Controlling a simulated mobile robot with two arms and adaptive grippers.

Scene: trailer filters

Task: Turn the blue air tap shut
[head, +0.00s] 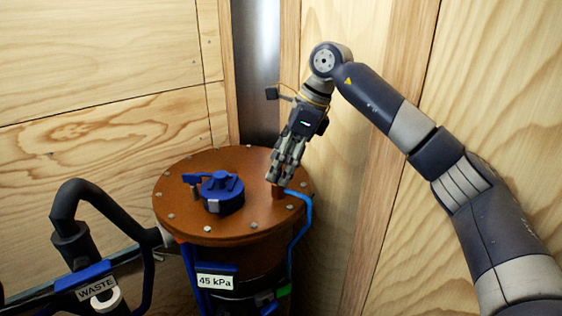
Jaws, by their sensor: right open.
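A round copper-coloured vessel lid (178,212) with bolts around its rim carries a blue fitting (222,190) with a raised top and a small arm to its left. This is the only blue tap-like part I can make out. My right gripper (275,180) is open and points down over the right side of the lid. It is apart from the blue fitting, right of it. Just below its fingertips is a short copper stub (278,193), partly hidden by the fingers. I cannot tell whether they touch. My left gripper is out of view.
A thin blue hose (308,212) runs from near the stub down the vessel's right side. A "45 kPa" label (216,281) is on the vessel's front. A dark bent pipe (112,208) and a "WASTE" tag (97,288) are at left. Wooden walls close in behind and right.

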